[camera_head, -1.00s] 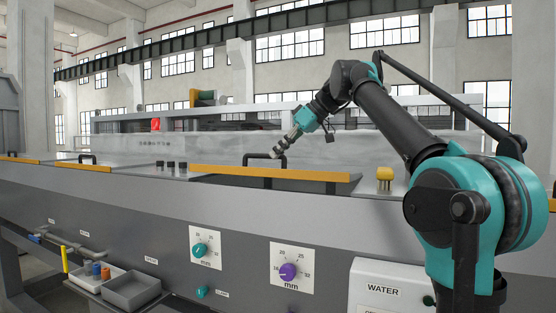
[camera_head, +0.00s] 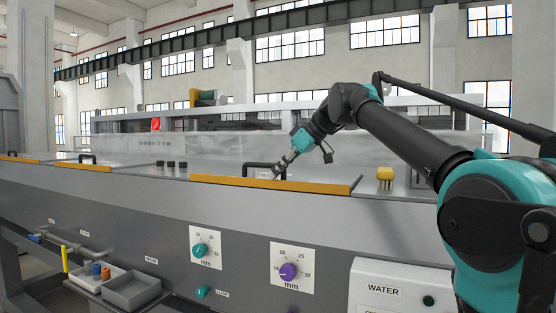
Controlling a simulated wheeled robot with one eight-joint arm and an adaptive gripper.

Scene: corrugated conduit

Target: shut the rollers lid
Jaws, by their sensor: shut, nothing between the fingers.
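The lid with the long orange front edge (camera_head: 270,186) lies in the middle of the machine's top and looks flush with it, with no gap showing under its edge. I take it to be the rollers lid; no label shows. Its black bar handle (camera_head: 248,164) stands near the back of the lid. My gripper (camera_head: 277,175) is shut and empty, pointing down at the right end of this handle. It looks to be touching or very close to the handle or lid top; I cannot tell which. The rollers are not in view.
Another lid with a black handle (camera_head: 88,156) is at the left. A yellow knob (camera_head: 385,175) stands right of the orange edge. The front panel has a teal dial (camera_head: 200,250), a purple dial (camera_head: 288,271) and a WATER box (camera_head: 385,291). Grey trays (camera_head: 132,289) stick out at lower left.

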